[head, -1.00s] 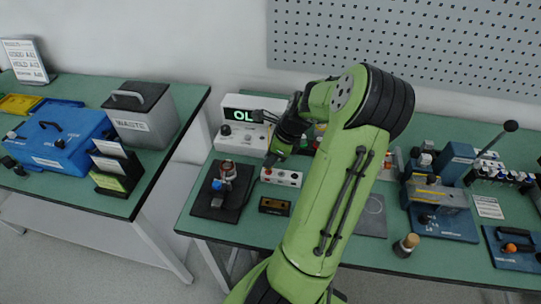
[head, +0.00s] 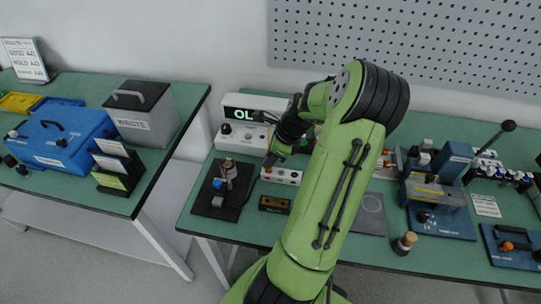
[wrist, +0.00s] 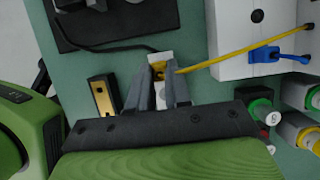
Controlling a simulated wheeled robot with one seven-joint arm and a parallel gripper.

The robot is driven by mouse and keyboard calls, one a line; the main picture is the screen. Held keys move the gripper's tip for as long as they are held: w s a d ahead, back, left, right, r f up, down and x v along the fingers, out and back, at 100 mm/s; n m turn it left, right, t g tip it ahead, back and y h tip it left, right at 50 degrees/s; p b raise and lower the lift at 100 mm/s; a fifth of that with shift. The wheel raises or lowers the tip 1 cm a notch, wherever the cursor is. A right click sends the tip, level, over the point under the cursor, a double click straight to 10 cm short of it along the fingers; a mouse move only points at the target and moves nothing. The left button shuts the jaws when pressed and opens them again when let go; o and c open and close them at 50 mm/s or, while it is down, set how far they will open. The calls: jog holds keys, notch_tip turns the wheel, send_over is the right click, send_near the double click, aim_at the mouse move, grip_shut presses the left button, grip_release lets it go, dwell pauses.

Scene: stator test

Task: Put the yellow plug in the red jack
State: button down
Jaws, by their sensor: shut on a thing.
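My gripper (wrist: 160,88) is shut on the yellow plug (wrist: 158,68), which shows only as a small yellow patch between the fingertips in the wrist view. A yellow lead (wrist: 240,52) runs from it to the right, to the white meter. The fingers are over a small white jack block, whose end (wrist: 160,56) shows beyond the fingertips. In the head view the white block (head: 281,176) has a row of round sockets, just below my gripper (head: 272,159). I cannot make out the red jack in the wrist view. Whether the plug touches the block cannot be told.
The white meter (head: 236,134) behind the block reads OL. A black and yellow box (head: 274,205) is in front of the block. A black stand (head: 205,208) is to the left. Coloured cylinders (wrist: 262,112) stand to the right.

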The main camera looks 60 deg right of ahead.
jog(key=shift+f, duration=0.65)
dwell(0.7)
jog(key=shift+f, duration=0.25)
jog(key=c, duration=1)
grip_release()
jog(key=p+v, duration=0.5)
jog(key=v, duration=1)
jog(key=shift+s+r, duration=0.25)
jog(key=shift+r, duration=0.1)
